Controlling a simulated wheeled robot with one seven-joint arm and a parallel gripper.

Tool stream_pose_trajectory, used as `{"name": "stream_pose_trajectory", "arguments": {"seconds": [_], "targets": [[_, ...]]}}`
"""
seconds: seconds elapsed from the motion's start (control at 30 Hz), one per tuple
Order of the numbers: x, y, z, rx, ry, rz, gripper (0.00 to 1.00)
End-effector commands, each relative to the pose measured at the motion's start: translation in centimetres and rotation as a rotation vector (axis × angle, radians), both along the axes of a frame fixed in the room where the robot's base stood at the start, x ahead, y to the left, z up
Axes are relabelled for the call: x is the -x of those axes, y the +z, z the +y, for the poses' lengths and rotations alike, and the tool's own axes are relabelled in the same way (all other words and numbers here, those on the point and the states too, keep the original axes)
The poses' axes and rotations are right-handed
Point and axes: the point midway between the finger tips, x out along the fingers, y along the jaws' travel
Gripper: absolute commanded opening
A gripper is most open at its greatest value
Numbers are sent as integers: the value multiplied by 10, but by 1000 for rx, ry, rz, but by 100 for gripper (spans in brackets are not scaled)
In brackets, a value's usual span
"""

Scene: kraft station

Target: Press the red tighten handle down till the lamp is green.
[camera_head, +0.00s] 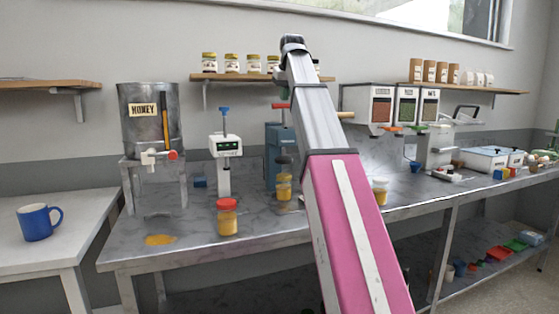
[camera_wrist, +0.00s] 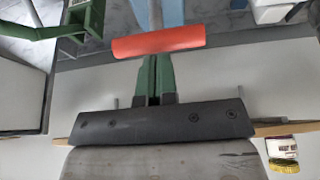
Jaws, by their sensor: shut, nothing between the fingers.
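The red tighten handle (camera_wrist: 158,41) is a bar on a grey rod in the wrist view, lying across the tips of my gripper. My gripper (camera_wrist: 154,62) has green fingers shut together with nothing between them; their tips meet the bar's lower edge in the picture. I cannot tell if they touch it. In the head view, a blue-grey press (camera_head: 278,146) with a jar of yellow contents (camera_head: 284,187) under it stands left of my pink arm. My arm hides part of the press, and the gripper is mostly hidden there. I cannot make out the lamp.
A red-lidded jar (camera_head: 228,219) stands near the front of the metal bench (camera_head: 190,245). A white device with a blue top (camera_head: 226,148) and the honey tank (camera_head: 147,118) are to the left. A shelf of jars (camera_head: 235,77) hangs behind. Dispensers (camera_head: 381,104) are to the right.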

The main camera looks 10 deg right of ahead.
Motion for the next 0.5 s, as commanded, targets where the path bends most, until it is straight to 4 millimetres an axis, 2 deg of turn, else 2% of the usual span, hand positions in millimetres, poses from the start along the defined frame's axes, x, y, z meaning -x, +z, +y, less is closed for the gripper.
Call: {"name": "stream_pose_trajectory", "arguments": {"seconds": [0.5], "targets": [[1, -23, 0, 0, 0, 1, 0]]}}
